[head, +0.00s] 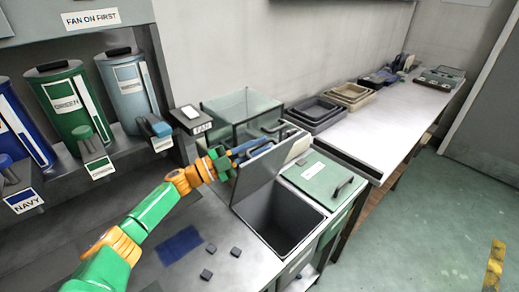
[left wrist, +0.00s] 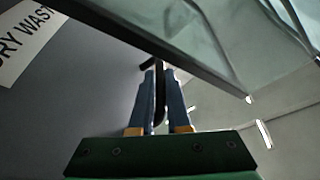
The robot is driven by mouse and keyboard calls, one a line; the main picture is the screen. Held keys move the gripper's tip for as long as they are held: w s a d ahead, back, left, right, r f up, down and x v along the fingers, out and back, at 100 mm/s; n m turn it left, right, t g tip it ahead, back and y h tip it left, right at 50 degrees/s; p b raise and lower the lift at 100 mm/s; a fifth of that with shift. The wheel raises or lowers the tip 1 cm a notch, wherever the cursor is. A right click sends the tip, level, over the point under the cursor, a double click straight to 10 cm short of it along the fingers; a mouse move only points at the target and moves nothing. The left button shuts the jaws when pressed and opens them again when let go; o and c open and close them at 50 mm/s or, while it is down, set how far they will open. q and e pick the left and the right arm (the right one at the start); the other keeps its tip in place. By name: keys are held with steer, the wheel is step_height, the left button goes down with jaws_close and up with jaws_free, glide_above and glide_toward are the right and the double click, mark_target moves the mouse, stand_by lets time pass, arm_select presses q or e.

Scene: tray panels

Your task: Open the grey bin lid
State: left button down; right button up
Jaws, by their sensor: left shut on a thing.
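The grey bin lid (head: 262,172) is raised and stands steeply tilted at the back of its bin (head: 280,222), whose dark inside shows. My left gripper (head: 262,144) is at the lid's upper part, its blue fingers shut on the lid's dark handle. In the left wrist view the fingers (left wrist: 161,75) close on both sides of the dark handle (left wrist: 159,95). The lid's grey face (left wrist: 95,75) fills the left there, with part of a white label reading "RY WAST". My right gripper is in neither view.
A green-lidded bin (head: 318,176) stands closed to the right. A glass box (head: 240,108) stands behind the lid. Small dark blocks (head: 207,274) and a blue patch (head: 180,245) lie on the counter in front. Stacked trays (head: 315,113) sit further back.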

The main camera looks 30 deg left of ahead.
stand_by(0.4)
arm_select(q)
steer(key=c, duration=1.2)
jaws_free()
steer(key=shift+o, duration=0.2)
steer(key=shift+s+a+f, duration=0.15)
steer(key=shift+a+f, duration=0.05)
steer(key=b+v, duration=0.2)
steer(key=v, duration=0.4)
steer(key=shift+s, duration=0.25)
steer(key=shift+a, duration=0.1)
